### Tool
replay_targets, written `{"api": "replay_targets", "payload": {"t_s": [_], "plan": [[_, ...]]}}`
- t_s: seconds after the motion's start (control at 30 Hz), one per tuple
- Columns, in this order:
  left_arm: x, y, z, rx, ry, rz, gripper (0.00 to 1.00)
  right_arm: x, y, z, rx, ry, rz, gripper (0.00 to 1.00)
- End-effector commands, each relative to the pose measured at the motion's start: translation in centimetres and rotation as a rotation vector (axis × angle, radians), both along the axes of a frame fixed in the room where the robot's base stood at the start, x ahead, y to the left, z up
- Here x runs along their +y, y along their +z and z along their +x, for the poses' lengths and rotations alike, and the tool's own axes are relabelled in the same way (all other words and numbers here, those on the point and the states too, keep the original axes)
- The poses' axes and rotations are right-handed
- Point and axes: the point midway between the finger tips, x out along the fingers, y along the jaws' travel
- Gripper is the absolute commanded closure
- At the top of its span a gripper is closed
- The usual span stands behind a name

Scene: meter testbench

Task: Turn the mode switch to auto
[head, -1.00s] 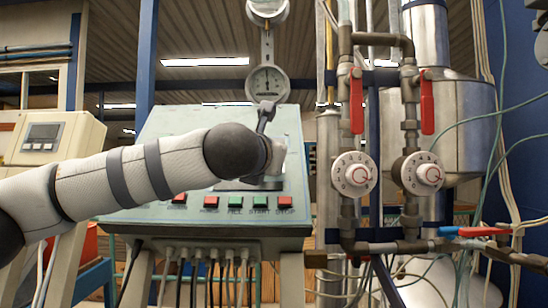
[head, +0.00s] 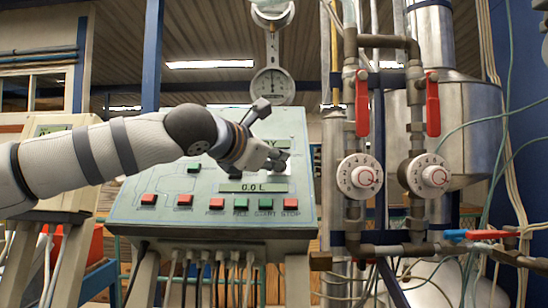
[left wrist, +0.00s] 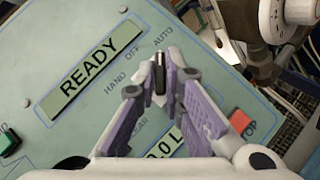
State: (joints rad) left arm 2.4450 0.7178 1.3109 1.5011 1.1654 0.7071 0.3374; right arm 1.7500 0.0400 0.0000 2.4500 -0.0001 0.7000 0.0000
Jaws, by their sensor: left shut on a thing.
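The mode switch (left wrist: 159,73) is a small dark knob on the green panel (left wrist: 60,40), with HAND, OFF and AUTO printed around it in the left wrist view. My left gripper (left wrist: 160,72) is shut on the knob, one purple-padded finger on each side. The knob's light tip points up in that view, toward the AUTO label (left wrist: 163,38). In the head view my left gripper (head: 278,158) reaches the panel's upper right and hides the switch. My right gripper is not in view.
A READY display (left wrist: 90,75) lies left of the switch, and a red STOP button (left wrist: 240,121) is to the lower right. In the head view, a row of buttons (head: 240,202) runs below, and pipes with red-handled valves (head: 362,103) stand to the right.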

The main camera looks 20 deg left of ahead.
Motion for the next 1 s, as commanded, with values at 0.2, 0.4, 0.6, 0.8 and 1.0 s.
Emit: {"api": "replay_targets", "payload": {"t_s": [0.2,0.4,0.6,0.8,1.0], "plan": [[0.3,0.3,0.1,-0.008,0.005,0.002,1.0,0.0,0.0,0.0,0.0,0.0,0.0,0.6],[0.2,0.3,0.1,-0.006,0.004,0.001,0.71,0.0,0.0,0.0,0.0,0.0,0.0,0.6],[0.1,0.0,0.1,-0.001,0.002,0.001,0.71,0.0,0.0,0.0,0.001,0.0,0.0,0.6],[0.1,0.1,-0.2,-0.001,0.001,0.001,0.71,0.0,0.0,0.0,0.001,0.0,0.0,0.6],[1.1,0.9,-4.3,-0.005,0.0,0.001,0.71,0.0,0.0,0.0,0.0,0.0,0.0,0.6]]}}
